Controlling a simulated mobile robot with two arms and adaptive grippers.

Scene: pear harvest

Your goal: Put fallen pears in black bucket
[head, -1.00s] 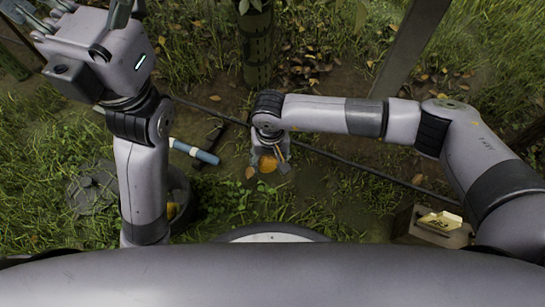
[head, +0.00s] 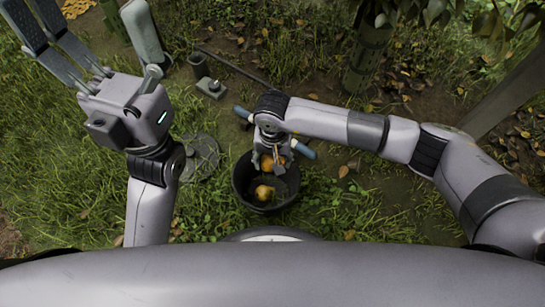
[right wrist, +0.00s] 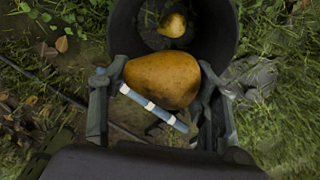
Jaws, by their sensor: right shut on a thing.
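My right gripper (head: 271,166) is shut on a yellow-brown pear (head: 267,161), which also fills the middle of the right wrist view (right wrist: 162,80) between the two fingers. The black bucket (head: 240,188) stands on the grass below it, and the held pear appears over the bucket's far part. Another pear (head: 264,192) lies inside the bucket, and it shows in the right wrist view (right wrist: 173,25) too. My left gripper (head: 88,20) is raised at the upper left, fingers spread and empty.
A blue-handled tool (head: 304,149) lies on the ground beyond the bucket, partly hidden by my gripper. A grey round disc (head: 201,153) lies left of the bucket. A green post or trunk (head: 364,65) rises at the back right. Grass around the bucket is mostly free.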

